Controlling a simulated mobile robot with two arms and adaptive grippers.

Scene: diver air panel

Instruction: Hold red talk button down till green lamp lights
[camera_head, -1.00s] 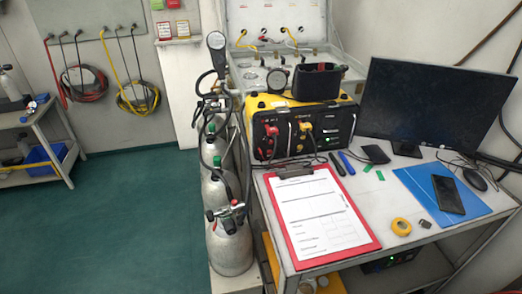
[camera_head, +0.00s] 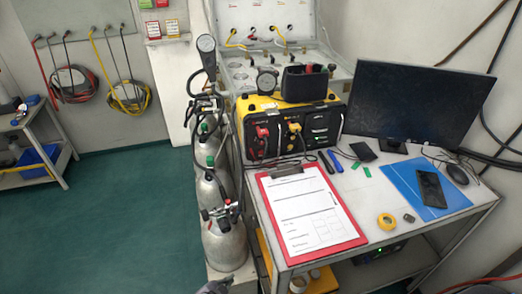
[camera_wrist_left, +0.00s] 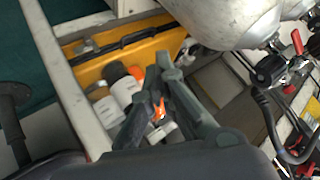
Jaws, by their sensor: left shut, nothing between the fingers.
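The yellow and black panel box (camera_head: 322,117) stands at the back of the desk, below the open grey case. Red fittings (camera_head: 262,132) and a yellow connector (camera_head: 294,128) show on its front. My left gripper (camera_head: 214,288) shows only as a grey tip at the bottom edge, well below and in front of the box. In the left wrist view my left gripper (camera_wrist_left: 165,62) is shut and empty, above a lower shelf. My right gripper is not in view.
Silver cylinders (camera_head: 224,245) with hoses stand left of the desk. A red clipboard (camera_head: 264,190), a monitor (camera_head: 420,100), yellow tape (camera_head: 386,221) and a blue folder (camera_head: 402,178) are on the desk. The green floor (camera_head: 100,235) at left is clear.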

